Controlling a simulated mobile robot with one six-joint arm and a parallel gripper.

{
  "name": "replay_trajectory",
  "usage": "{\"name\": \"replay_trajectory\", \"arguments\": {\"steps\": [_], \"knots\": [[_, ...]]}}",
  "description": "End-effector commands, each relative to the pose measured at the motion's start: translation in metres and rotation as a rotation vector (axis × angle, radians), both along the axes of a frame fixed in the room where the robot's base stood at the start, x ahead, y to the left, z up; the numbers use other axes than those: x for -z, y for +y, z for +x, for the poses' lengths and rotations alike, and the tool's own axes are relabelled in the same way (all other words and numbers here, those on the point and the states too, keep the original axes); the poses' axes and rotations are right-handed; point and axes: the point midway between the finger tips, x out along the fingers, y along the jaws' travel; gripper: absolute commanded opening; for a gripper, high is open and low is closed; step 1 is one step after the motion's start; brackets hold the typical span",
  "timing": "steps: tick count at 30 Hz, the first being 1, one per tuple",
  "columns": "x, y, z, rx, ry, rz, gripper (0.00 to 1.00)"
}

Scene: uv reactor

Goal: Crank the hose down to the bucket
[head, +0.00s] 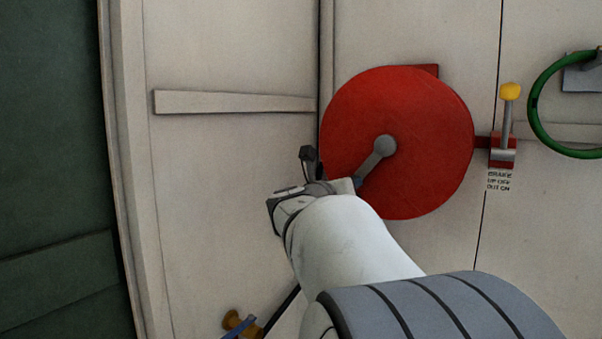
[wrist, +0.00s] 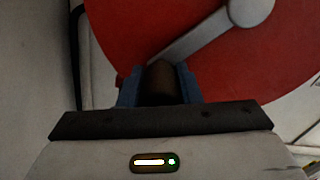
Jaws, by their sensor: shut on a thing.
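A large red reel disc (head: 430,130) is mounted on the pale wall, and also fills the top of the wrist view (wrist: 125,35). A grey crank arm (head: 374,164) runs from its hub down and to the left. In the wrist view my gripper (wrist: 159,86) has its blue fingers on both sides of the brown crank handle (wrist: 160,80), shut on it. In the head view my gripper (head: 358,182) is at the disc's lower left, and my wrist hides the handle. I cannot make out a bucket or the hose's end.
A brake lever with a yellow knob (head: 510,91) stands upright right of the disc, above a brake label (head: 499,181). A green ring (head: 536,105) is at far right. A brown fitting (head: 238,321) is at lower left. A beam (head: 230,102) crosses the wall.

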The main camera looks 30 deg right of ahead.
Motion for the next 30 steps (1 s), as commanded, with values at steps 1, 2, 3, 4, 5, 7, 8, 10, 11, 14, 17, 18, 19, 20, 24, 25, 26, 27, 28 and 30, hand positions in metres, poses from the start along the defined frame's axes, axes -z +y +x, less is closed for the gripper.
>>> {"name": "replay_trajectory", "arguments": {"steps": [1, 2, 3, 4, 5, 7, 8, 10, 11, 14, 17, 18, 19, 20, 24, 25, 26, 27, 28, 30], "knots": [[0.002, -0.003, -0.006, 0.008, 0.039, -0.015, 0.00], [0.003, -0.004, -0.009, 0.008, 0.067, -0.027, 0.00], [0.005, -0.006, -0.012, 0.009, 0.100, -0.041, 0.00], [0.007, -0.007, -0.015, 0.009, 0.128, -0.052, 0.00], [0.008, -0.008, -0.017, 0.009, 0.153, -0.063, 0.00], [0.012, -0.010, -0.023, 0.008, 0.216, -0.088, 0.00], [0.013, -0.012, -0.026, 0.008, 0.241, -0.099, 0.00], [0.015, -0.014, -0.032, 0.009, 0.303, -0.124, 0.00], [0.016, -0.015, -0.035, 0.009, 0.328, -0.135, 0.00], [0.018, -0.019, -0.044, 0.009, 0.413, -0.169, 0.00], [0.020, -0.022, -0.053, 0.009, 0.490, -0.201, 0.00], [0.020, -0.023, -0.056, 0.010, 0.520, -0.215, 0.00], [0.020, -0.024, -0.058, 0.010, 0.541, -0.223, 0.00], [0.020, -0.025, -0.060, 0.010, 0.561, -0.232, 0.00], [0.021, -0.029, -0.069, 0.008, 0.643, -0.265, 0.00], [0.021, -0.029, -0.070, 0.008, 0.658, -0.272, 0.00], [0.021, -0.030, -0.072, 0.009, 0.672, -0.278, 0.00], [0.020, -0.031, -0.074, 0.009, 0.686, -0.284, 0.00], [0.020, -0.031, -0.075, 0.009, 0.698, -0.289, 0.00], [0.020, -0.032, -0.077, 0.008, 0.721, -0.301, 0.00]]}}
